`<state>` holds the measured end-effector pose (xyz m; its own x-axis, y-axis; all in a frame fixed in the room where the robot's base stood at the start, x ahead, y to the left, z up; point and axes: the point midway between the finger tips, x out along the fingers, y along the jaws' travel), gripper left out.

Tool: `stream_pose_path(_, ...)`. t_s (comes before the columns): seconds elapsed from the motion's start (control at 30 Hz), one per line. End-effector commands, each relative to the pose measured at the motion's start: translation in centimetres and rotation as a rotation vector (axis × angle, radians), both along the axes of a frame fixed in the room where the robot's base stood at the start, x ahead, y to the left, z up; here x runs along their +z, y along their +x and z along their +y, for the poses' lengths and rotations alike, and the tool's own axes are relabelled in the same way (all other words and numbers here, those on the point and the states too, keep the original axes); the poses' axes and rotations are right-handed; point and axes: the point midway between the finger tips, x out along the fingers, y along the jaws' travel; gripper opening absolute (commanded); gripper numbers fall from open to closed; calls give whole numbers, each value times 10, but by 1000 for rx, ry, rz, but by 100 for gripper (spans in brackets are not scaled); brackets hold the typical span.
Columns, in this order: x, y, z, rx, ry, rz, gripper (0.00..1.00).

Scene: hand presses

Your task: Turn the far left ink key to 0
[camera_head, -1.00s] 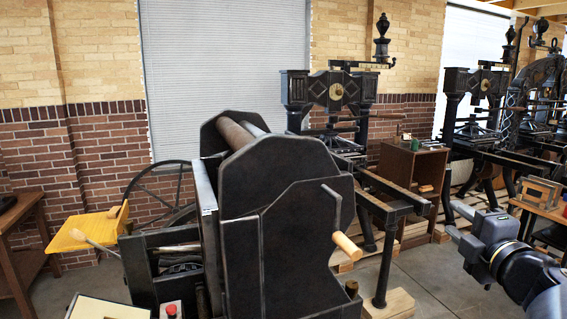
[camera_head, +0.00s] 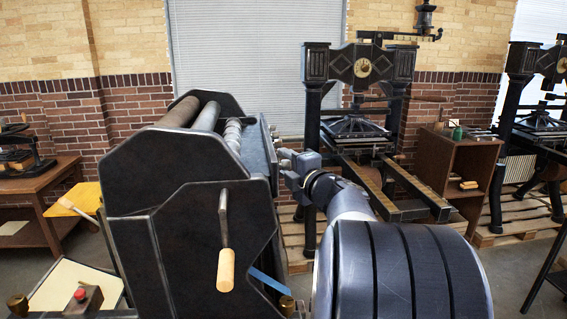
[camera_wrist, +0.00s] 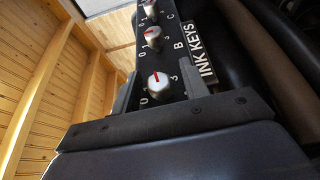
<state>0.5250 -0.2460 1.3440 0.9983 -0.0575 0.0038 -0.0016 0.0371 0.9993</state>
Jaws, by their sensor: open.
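In the wrist view, a dark ink-key panel (camera_wrist: 178,58) carries a row of silver knobs with red pointer marks and white numerals. The nearest knob (camera_wrist: 158,87) has its red mark pointing roughly up in the picture, between a 0 at left and a 3 at right. Beyond it are the knob by letter B (camera_wrist: 153,38) and the knob by letter C (camera_wrist: 150,10). My gripper (camera_wrist: 157,82) is open, its grey fingers on either side of the nearest knob; contact cannot be told. In the head view, my gripper (camera_head: 285,158) is at the right side of the roller press (camera_head: 185,160).
An "INK KEYS" plate (camera_wrist: 205,62) and dark rollers lie right of the knobs in the wrist view. In the head view, a crank handle (camera_head: 226,265) hangs on the press's near side. A hand press (camera_head: 360,65) and a wooden cabinet (camera_head: 455,175) stand behind my arm.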

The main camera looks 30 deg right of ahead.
Motion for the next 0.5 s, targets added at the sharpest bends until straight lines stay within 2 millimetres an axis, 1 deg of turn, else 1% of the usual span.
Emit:
stream_pose_path(0.3, 0, 3, 0, 0, 1, 0, 43)
stream_pose_path(0.5, 0, 2, 0, 0, 1, 0, 26)
